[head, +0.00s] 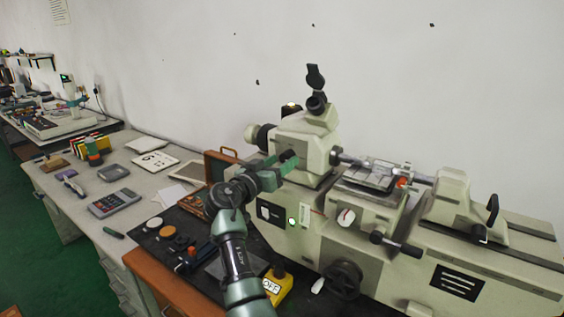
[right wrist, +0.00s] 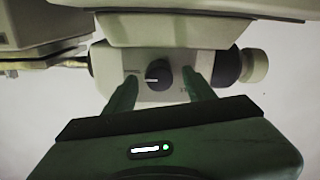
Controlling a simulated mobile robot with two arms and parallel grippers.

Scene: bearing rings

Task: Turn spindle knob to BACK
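The spindle knob (right wrist: 158,72) is a round black knob on the cream headstock face, with a pale mark reaching towards its left side in the right wrist view. It also shows small and dark in the head view (head: 288,155). My right gripper (right wrist: 159,77) is open, its green fingers spread on either side of the knob. A gap shows between each fingertip and the knob; depth to the face is hard to tell. In the head view my right gripper (head: 279,162) is at the headstock (head: 308,148). Labels beside the knob are too small to read. My left gripper is out of view.
The grinding machine (head: 390,250) fills the right, with a handwheel (head: 343,279) and a smaller white-pointer knob (head: 346,217) lower down. An open brown case (head: 220,165) is left of the headstock.

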